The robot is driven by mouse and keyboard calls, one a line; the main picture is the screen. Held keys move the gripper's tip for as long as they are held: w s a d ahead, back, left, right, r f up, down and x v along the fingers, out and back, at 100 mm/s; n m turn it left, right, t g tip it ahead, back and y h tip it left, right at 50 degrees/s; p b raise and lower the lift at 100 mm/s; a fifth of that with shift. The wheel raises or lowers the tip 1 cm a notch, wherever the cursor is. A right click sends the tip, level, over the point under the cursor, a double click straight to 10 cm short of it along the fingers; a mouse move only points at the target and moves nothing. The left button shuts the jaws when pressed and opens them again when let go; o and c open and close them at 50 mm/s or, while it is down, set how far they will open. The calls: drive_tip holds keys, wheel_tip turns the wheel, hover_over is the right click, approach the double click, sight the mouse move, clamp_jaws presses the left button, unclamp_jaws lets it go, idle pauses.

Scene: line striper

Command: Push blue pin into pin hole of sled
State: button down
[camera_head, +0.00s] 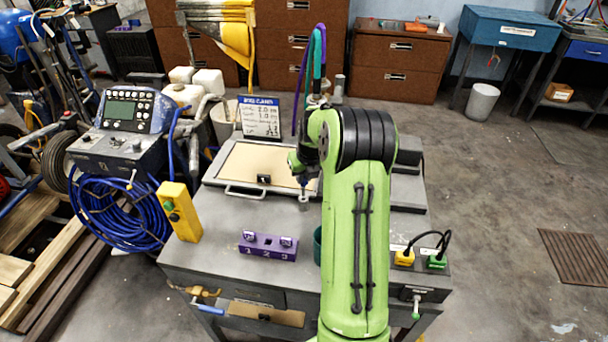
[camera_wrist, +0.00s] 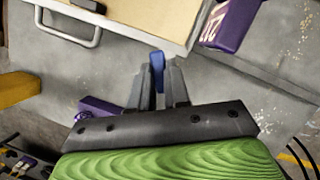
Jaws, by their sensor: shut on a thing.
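My gripper (camera_wrist: 157,78) is shut on the blue pin (camera_wrist: 157,62), which shows between its two fingertips in the wrist view. In the head view my gripper (camera_head: 303,183) is over the bench near the right front corner of a tan-topped tray (camera_head: 263,160); the pin is too small to make out well there. A purple piece with white marks (camera_wrist: 232,20) lies at the upper right of the wrist view, apart from the pin. I cannot tell which piece is the sled, and I see no pin hole clearly.
A purple block numbered 1, 2, 3 (camera_head: 268,247) stands at the bench front; part of it shows left of my gripper in the wrist view (camera_wrist: 95,107). A yellow control box (camera_head: 179,212) stands left. The tray's metal handle (camera_head: 245,192) sticks out forward. Bare bench lies between.

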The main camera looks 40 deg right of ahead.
drive_tip(key=shift+f+b, duration=1.8)
drive_tip(key=shift+f, duration=0.8)
idle(1.1)
drive_tip(key=c, duration=0.7)
unclamp_jaws()
drive_tip(key=shift+p+v, duration=2.1)
drive_tip(key=shift+v, duration=1.45)
